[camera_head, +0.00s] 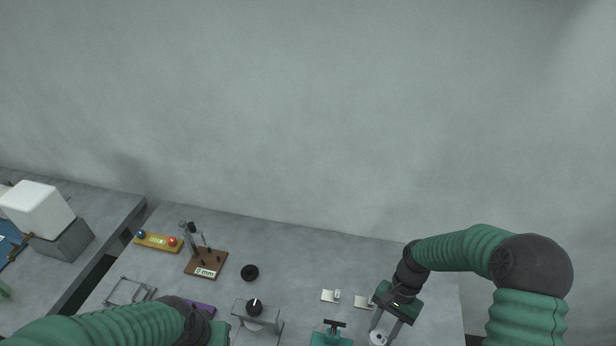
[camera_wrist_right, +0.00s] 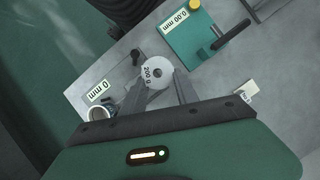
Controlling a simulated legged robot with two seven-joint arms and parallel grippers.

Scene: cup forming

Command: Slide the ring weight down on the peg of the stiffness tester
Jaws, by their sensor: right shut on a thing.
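The ring weight (camera_wrist_right: 157,61), a pale disc marked 200 g, is between the fingers of my right gripper (camera_wrist_right: 158,80), which is shut on it. In the head view my right gripper (camera_head: 386,327) holds the pale ring (camera_head: 373,338) low at the bottom edge. In the right wrist view a grey base with a 0 mm label (camera_wrist_right: 99,90) lies beyond and below the ring; it looks like the stiffness tester. I cannot make out its peg or whether the ring is around it. My left gripper (camera_head: 218,334) shows only its body; its fingers are hidden.
A teal gauge (camera_wrist_right: 190,40) reading 0.00 mm stands close to the ring. The back right tabletop is clear.

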